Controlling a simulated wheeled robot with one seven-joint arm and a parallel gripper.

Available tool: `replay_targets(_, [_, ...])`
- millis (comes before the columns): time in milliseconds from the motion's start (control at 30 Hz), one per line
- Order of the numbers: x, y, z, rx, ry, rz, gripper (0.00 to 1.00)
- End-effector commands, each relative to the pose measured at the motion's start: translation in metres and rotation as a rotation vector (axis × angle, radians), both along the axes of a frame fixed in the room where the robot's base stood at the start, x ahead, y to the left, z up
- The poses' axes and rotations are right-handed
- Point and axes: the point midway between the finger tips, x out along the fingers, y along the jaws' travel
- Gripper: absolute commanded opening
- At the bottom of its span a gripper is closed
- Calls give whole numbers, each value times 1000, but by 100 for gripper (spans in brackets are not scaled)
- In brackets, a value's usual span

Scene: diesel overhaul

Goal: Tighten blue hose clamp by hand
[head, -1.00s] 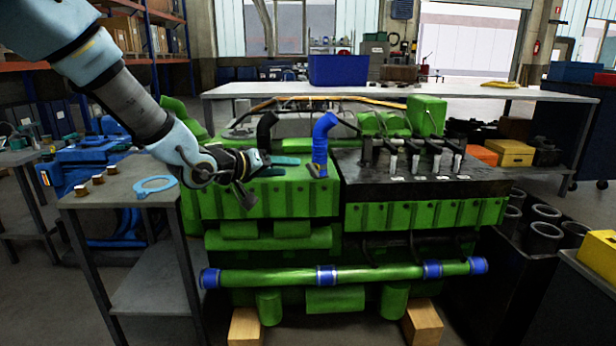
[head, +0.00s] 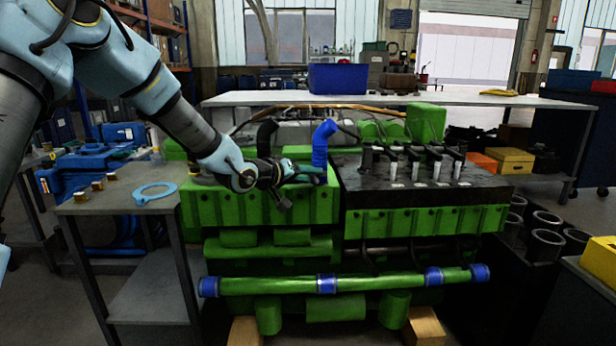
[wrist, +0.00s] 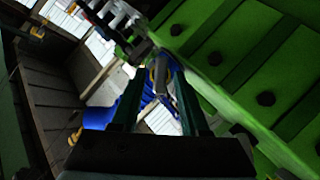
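The blue hose (head: 322,142) stands bent on the green engine, and its lower end is hidden behind my gripper in the head view. My gripper (head: 316,173) is just in front of the hose base, fingers pointing right. In the wrist view my gripper (wrist: 160,75) has its two dark teal fingers apart. A grey metal piece with a yellowish edge, seemingly part of the hose clamp (wrist: 161,78), shows between the fingertips, with blue hose (wrist: 130,103) behind. I cannot tell whether the fingers touch it.
A black bent hose (head: 266,138) stands left of the blue one. The black block with injectors (head: 420,180) is to the right. A small table with a light blue ring (head: 155,192) stands at left.

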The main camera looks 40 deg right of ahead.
Motion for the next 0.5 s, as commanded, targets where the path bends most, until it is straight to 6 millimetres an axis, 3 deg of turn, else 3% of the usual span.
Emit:
replay_targets(67, [0,0,0,0,0,0,34])
replay_targets(367, [0,0,0,0,0,0,0])
replay_targets(500, [0,0,0,0,0,0,0])
